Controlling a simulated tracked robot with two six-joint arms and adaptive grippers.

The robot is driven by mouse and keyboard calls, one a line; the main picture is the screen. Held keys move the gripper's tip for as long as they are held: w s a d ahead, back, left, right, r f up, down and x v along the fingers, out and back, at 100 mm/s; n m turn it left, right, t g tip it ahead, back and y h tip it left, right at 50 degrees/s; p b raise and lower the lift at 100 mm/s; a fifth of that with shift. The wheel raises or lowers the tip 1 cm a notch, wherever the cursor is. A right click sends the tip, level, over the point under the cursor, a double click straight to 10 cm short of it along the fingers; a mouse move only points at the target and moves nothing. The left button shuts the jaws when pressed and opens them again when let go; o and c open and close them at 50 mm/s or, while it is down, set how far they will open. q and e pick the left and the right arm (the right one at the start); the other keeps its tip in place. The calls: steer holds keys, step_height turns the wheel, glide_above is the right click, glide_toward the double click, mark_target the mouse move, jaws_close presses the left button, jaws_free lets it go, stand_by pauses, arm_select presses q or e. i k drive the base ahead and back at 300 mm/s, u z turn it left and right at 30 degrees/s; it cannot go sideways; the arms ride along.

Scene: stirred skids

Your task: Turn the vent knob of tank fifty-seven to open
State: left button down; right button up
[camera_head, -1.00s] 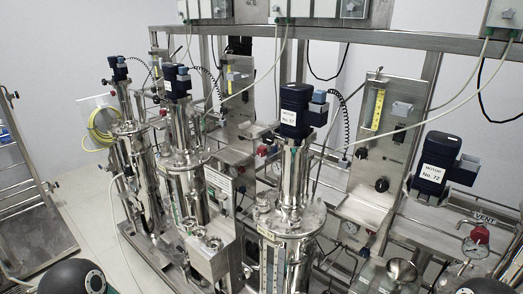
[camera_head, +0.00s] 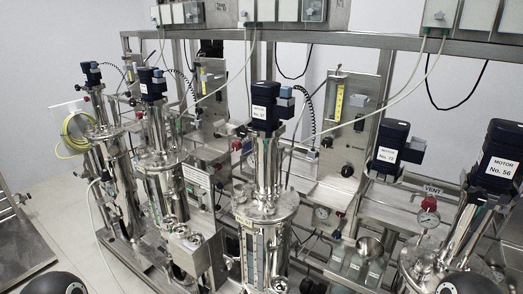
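The tank labelled No. 57 (camera_head: 266,207) is a steel vessel at the middle, with a dark blue motor (camera_head: 266,105) on top. A small red knob (camera_head: 237,145) shows just left of its upper column; I cannot tell whether it is a vent knob or how it is turned. Another red knob (camera_head: 429,203) sits under a VENT label (camera_head: 433,190) at the right, between motors No. 72 and No. 56. Neither gripper is in view. Dark rounded parts of my own arms show at the bottom left and bottom right edges.
Motor No. 72 (camera_head: 390,143) and motor No. 56 (camera_head: 499,160) stand to the right. Two similar tanks (camera_head: 160,160) stand to the left.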

mark_target(236, 146)
steer(key=z, duration=0.1)
steer(key=k, duration=0.25)
steer(key=u, duration=0.5)
steer(key=i, duration=0.55)
steer(key=z, duration=1.25)
steer(key=i, duration=0.2)
steer(key=z, duration=1.95)
steer(key=k, duration=0.3)
steer(key=z, duration=0.1)
